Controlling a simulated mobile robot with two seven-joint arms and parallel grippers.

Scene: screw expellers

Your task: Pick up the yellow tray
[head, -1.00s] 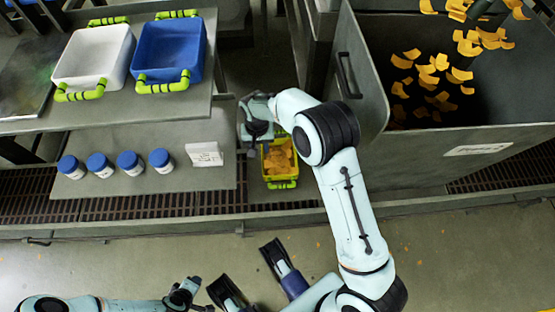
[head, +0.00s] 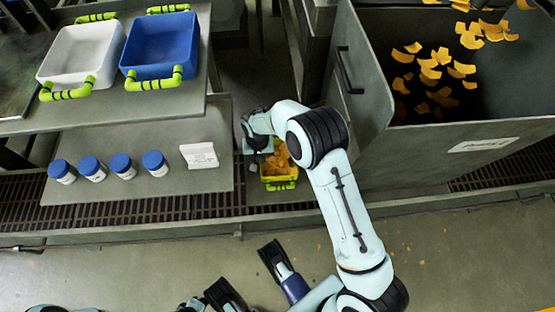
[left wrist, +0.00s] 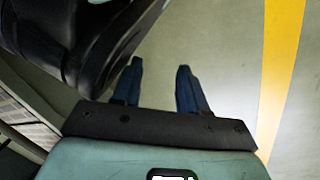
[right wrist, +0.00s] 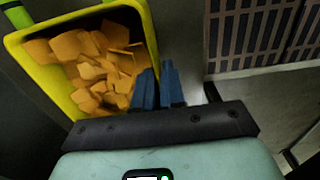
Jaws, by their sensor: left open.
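The yellow tray (head: 265,171) is filled with orange pieces and has green handles. In the head view it sits low beside the grey cart, with its near handle (head: 282,186) showing. My right gripper (head: 254,146) is at its far left part, and my arm hides the far end. In the right wrist view, the tray (right wrist: 149,25) is close under the camera. The fingers of my right gripper (right wrist: 158,85) are close together at its side wall, seemingly with the wall between them. My left gripper (left wrist: 157,75) is open and empty above the floor.
A white tray (head: 50,70) and a blue tray (head: 130,55) stand on the upper left shelf. Several blue-capped bottles (head: 122,163) and a white card block (head: 199,155) are on the lower shelf. The grey bin (head: 420,150) with orange pieces stands right.

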